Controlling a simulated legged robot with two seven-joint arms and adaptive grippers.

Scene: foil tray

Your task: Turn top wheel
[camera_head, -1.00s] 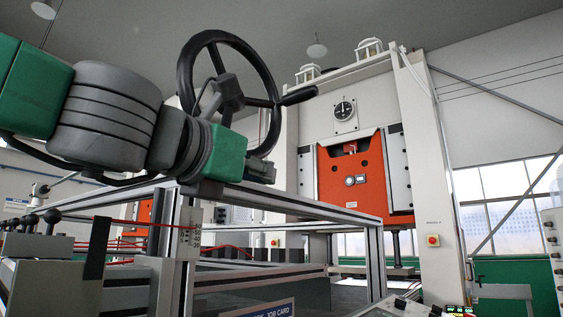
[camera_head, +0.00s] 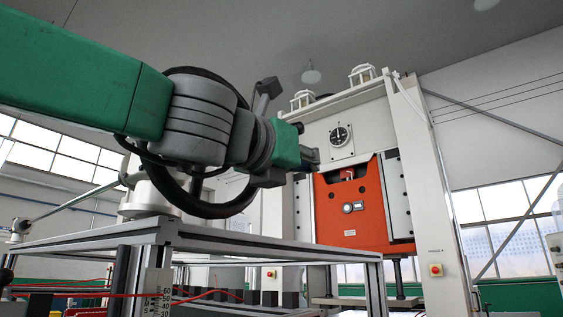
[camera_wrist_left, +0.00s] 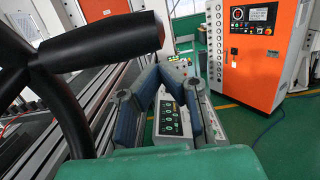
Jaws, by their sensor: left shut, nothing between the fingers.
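The black wheel (camera_head: 205,209) stands on a white mount in the left half of the head view. My left arm crosses in front and hides its middle. My left gripper (camera_head: 312,157) is to the right of the wheel rim, shut and empty, pointing away toward the press. In the left wrist view the gripper fingers (camera_wrist_left: 165,66) meet at their tips with nothing between them. The wheel's black rim (camera_wrist_left: 62,110) and thick handle (camera_wrist_left: 105,45) fill the left of that view, beside the fingers and apart from them. My right gripper is not in view.
A grey metal frame (camera_head: 240,245) runs below the wheel. A white press with an orange panel (camera_head: 352,220) stands beyond. In the left wrist view a control panel (camera_wrist_left: 178,124) lies below the fingers, and an orange cabinet (camera_wrist_left: 262,55) stands right.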

